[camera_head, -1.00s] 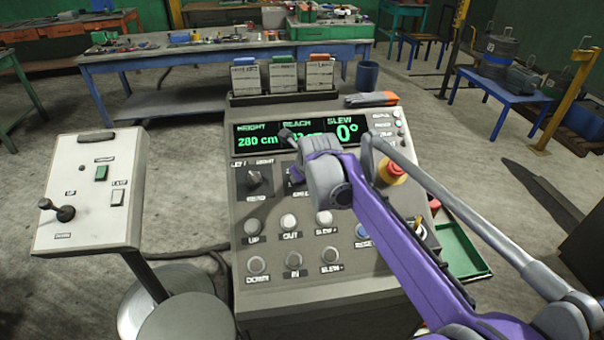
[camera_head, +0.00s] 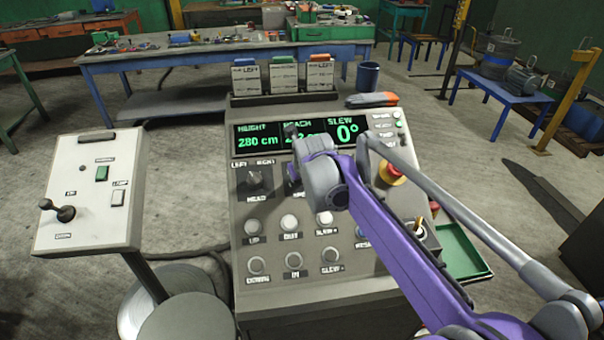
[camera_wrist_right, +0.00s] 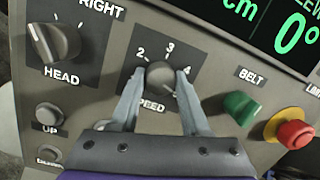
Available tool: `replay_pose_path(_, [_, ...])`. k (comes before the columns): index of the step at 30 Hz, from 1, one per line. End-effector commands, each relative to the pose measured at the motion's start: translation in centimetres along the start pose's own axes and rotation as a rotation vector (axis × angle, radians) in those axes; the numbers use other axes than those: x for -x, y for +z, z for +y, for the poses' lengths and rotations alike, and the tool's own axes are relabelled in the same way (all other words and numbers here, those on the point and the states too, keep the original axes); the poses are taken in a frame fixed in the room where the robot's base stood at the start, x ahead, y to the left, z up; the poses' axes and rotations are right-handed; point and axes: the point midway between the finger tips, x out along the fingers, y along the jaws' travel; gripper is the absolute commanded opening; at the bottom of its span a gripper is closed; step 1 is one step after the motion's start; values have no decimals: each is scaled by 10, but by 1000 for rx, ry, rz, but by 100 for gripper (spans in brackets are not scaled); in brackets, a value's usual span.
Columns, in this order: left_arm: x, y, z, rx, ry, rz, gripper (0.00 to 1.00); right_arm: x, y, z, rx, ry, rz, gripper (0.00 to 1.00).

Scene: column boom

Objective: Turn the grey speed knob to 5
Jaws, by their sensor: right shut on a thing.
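The grey speed knob (camera_wrist_right: 159,73) sits on the sloping console panel, with the marks 2, 3 and 4 showing around its upper side. The tips of my right gripper (camera_wrist_right: 157,84) are on either side of it and shut on it. The lower part of the dial and its label are partly covered by the fingers, and I cannot tell clearly where the pointer stands. In the head view my right gripper (camera_head: 300,150) and wrist hide most of the knob. My left gripper is not in view.
The head knob (camera_wrist_right: 52,43) is left of the speed knob. The green belt switch (camera_wrist_right: 241,107) and red stop button (camera_wrist_right: 295,133) are to its right. Push buttons (camera_head: 289,223) lie below. The display (camera_head: 300,134) reads height 280 cm and slew 0°. A lever box (camera_head: 90,190) stands left.

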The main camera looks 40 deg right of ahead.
Motion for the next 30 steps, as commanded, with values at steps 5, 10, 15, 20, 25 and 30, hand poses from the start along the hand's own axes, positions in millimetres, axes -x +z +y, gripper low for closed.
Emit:
replay_pose_path(5, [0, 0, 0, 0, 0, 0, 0, 0, 0, 0, 1, 0, 0, 71])
replay_pose_path(10, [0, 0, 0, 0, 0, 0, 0, 0, 0, 0, 1, 0, 0, 76])
replay_pose_path(15, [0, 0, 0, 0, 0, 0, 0, 2, 0, 0, 0, 0, 0, 76])
replay_pose_path(20, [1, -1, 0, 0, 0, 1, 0, 19, 0, 0, 1, 0, 0, 76])
replay_pose_path(25, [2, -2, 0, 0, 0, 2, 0, 54, 0, 0, 1, 0, 0, 76])
replay_pose_path(30, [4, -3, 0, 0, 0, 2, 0, 85, 0, 0, 1, 0, 0, 76])
